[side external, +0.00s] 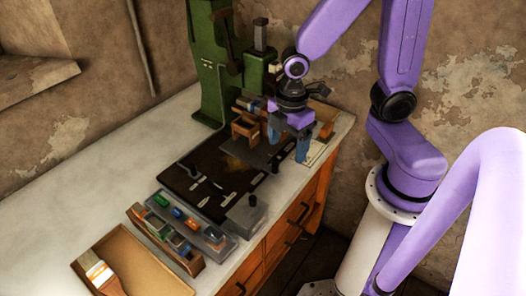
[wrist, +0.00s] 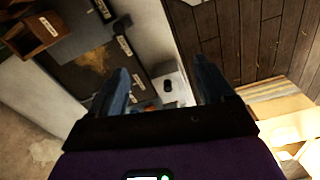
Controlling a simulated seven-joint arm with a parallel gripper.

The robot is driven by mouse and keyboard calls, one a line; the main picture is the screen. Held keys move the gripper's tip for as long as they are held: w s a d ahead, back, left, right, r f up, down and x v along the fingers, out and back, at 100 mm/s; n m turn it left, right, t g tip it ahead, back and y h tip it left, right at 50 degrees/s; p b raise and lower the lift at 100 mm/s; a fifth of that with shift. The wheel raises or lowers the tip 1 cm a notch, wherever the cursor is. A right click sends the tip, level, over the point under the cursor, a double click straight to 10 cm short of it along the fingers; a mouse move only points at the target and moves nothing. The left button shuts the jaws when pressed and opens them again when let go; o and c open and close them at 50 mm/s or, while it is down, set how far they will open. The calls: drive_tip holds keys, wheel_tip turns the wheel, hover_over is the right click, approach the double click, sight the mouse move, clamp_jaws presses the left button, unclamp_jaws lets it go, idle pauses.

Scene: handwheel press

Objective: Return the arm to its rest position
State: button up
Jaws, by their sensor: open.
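My gripper (side external: 289,150) is open and empty. It hangs above the right edge of the bench in the side view, in front of the green press (side external: 210,65). Its two blue fingers point down and stand apart. In the wrist view the open fingers (wrist: 160,75) frame the bench edge and a grey block with a dark knob (wrist: 168,85). My purple arm rises from the gripper and bends over to its base at the right. No handwheel can be made out clearly.
A dark mat (side external: 183,182) with several small labelled tools lies on the bench. A wooden holder (side external: 246,130) stands near the press. The grey knobbed block (side external: 243,218), a tray of coloured pieces (side external: 218,240) and a brush (side external: 101,272) in a wooden tray are nearer the front.

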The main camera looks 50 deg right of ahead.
drive_tip(key=s+r+m, duration=0.3)
drive_tip(key=s+r, duration=0.3)
drive_tip(key=s, duration=0.4)
drive_tip(key=shift+s+a+r, duration=0.25)
drive_tip(key=shift+s+r, duration=0.15)
idle(1.1)
